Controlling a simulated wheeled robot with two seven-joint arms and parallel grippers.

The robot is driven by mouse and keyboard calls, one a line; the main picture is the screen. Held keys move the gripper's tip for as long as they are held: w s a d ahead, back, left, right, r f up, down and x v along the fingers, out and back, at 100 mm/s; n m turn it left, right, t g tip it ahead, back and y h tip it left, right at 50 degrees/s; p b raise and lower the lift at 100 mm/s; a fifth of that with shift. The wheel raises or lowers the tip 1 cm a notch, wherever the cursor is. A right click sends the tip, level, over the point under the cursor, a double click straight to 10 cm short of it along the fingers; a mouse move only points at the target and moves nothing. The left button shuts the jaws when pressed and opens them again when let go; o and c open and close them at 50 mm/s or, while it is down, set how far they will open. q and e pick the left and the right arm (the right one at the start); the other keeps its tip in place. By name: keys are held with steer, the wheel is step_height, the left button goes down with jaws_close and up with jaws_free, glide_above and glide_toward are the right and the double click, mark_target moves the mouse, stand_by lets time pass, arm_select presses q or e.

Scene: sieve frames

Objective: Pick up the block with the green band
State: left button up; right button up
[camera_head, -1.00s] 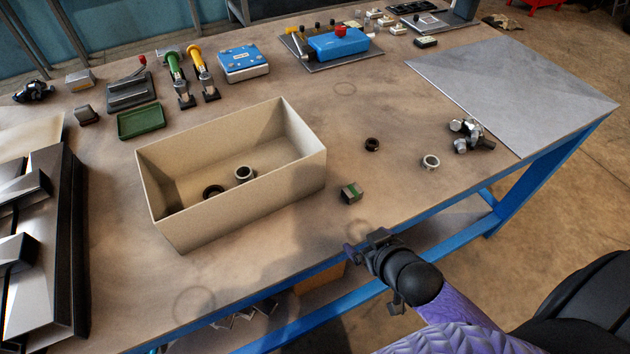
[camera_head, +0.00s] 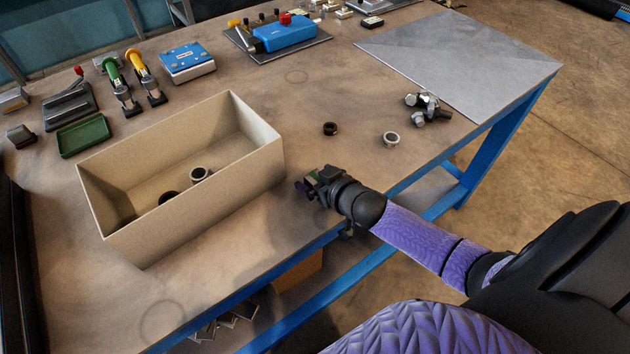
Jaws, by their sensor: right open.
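The block with the green band (camera_head: 312,177) is on the table just right of the beige bin. Only a small green part of it shows, since my right gripper covers the rest. My right gripper (camera_head: 310,185) is open, with its fingers at the block. I cannot tell whether the fingers touch it. My left gripper is not in view.
A dark ring (camera_head: 330,129), a light ring (camera_head: 391,139) and metal fittings (camera_head: 428,108) lie beyond. The table's front edge runs beneath my right arm.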

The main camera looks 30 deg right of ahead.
jaws_close()
stand_by(0.3)
steer(key=shift+r, duration=0.1)
